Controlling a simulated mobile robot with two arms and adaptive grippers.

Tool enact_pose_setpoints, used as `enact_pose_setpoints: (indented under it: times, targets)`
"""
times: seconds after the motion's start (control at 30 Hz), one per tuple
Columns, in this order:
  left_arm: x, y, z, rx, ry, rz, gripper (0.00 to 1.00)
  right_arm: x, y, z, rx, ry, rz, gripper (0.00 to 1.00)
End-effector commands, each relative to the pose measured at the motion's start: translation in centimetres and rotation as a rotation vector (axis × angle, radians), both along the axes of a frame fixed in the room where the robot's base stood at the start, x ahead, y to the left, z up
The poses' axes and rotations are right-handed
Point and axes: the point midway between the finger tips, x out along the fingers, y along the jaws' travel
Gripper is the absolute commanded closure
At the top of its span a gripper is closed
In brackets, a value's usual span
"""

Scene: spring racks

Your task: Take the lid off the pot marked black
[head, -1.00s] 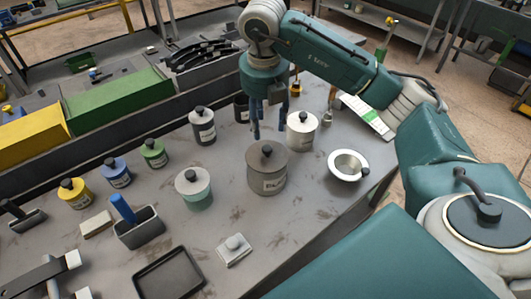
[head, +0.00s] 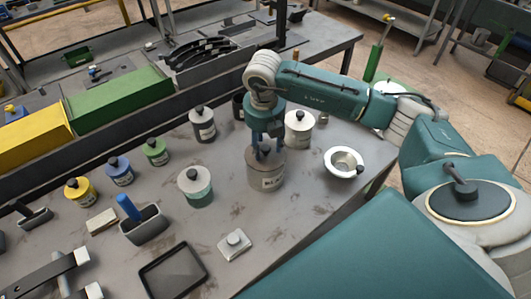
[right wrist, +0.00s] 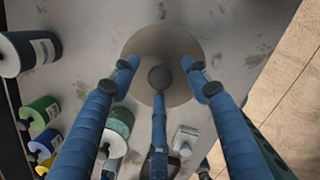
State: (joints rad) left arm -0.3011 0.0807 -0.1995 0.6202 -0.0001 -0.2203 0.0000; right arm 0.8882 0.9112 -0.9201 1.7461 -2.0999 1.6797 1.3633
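The grey pot (head: 266,178), whose label is partly legible and seems to begin "BLA", stands upright on the workbench. Its grey lid (right wrist: 150,45) is on it, with a dark round knob (right wrist: 160,78) at the centre. My right gripper (head: 266,150) points straight down just over this lid. In the right wrist view its blue fingers (right wrist: 163,75) are spread apart around the knob, with gaps visible. Whether a fingertip touches the lid is unclear. My left gripper is not in view.
A white pot (head: 299,130), a dark pot (head: 202,128) and a white-and-green pot (head: 196,190) stand close by. A white bowl (head: 345,163) is to the right, near the bench edge.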

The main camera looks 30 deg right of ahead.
Motion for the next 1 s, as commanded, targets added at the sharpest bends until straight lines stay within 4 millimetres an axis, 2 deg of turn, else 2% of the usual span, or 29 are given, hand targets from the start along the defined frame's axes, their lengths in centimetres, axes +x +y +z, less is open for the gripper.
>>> enact_pose_setpoints:
  times: [0.03,0.23,0.73,0.87,1.0]
  targets:
    - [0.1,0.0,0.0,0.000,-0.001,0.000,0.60,0.0,0.0,0.0,0.000,0.000,0.000,0.61]
    - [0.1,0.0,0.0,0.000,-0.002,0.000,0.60,0.0,0.0,0.0,0.001,-0.001,0.000,1.00]
    - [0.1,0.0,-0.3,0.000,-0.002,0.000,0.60,0.1,0.1,0.6,0.002,-0.003,0.000,1.00]
    - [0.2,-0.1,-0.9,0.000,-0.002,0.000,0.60,0.2,0.0,1.9,0.001,-0.005,0.000,1.00]
    - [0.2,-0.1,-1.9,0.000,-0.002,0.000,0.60,0.2,0.1,4.7,0.001,-0.008,0.001,1.00]
